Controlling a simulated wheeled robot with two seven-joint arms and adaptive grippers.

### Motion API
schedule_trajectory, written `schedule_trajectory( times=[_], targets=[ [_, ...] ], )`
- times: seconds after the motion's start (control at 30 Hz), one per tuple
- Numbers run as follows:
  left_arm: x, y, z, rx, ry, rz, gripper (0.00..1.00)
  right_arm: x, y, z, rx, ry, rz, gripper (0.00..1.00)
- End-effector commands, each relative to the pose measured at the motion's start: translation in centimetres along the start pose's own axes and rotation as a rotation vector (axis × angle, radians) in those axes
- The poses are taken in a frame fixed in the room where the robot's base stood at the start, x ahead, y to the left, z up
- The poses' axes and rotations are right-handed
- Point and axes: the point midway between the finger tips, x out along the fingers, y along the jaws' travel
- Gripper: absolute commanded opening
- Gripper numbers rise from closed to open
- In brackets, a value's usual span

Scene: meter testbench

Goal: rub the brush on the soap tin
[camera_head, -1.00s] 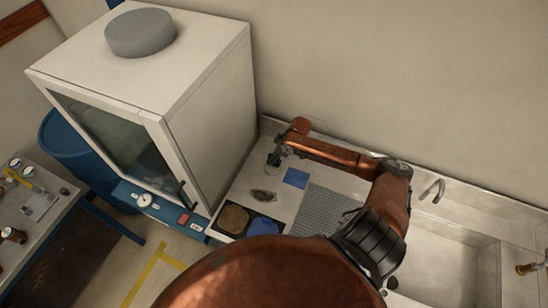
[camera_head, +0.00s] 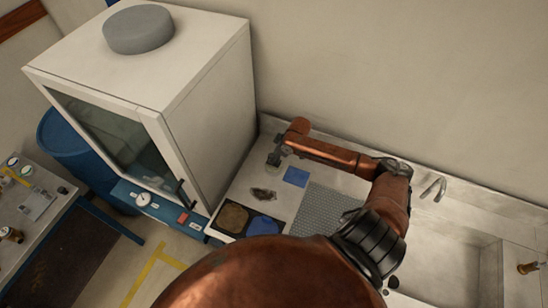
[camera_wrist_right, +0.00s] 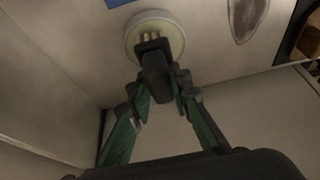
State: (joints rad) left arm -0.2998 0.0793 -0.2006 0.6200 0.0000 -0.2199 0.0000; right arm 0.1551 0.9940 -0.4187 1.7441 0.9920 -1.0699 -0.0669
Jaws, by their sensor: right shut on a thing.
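My right gripper (camera_wrist_right: 158,95) is shut on a dark-handled brush (camera_wrist_right: 155,72), which points away from the wrist camera. Its pale bristles (camera_wrist_right: 150,37) are over the round soap tin (camera_wrist_right: 174,32), within its pale rim as seen in the right wrist view. Whether they touch the soap is hard to tell. In the head view my right gripper (camera_head: 281,152) reaches down at the back left of the counter. The tin (camera_head: 272,161) shows there small and partly hidden under it. My left gripper is not in view.
A blue square (camera_head: 296,177) and a dark, irregular flat item (camera_head: 263,194) lie near the tin. A white cabinet (camera_head: 215,105) stands close left. A grey ridged mat (camera_head: 325,211) and sink (camera_head: 445,260) are right.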

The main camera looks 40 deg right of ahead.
Motion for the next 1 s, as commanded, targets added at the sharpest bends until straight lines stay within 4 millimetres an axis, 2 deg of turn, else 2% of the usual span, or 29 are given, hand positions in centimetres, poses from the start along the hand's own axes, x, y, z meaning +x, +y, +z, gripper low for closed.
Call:
schedule_trajectory(
  times=[1.0],
  targets=[
    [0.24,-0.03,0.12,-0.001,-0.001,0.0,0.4,0.75,0.0,0.29,0.0,0.0,0.0,0.0]
  ],
)
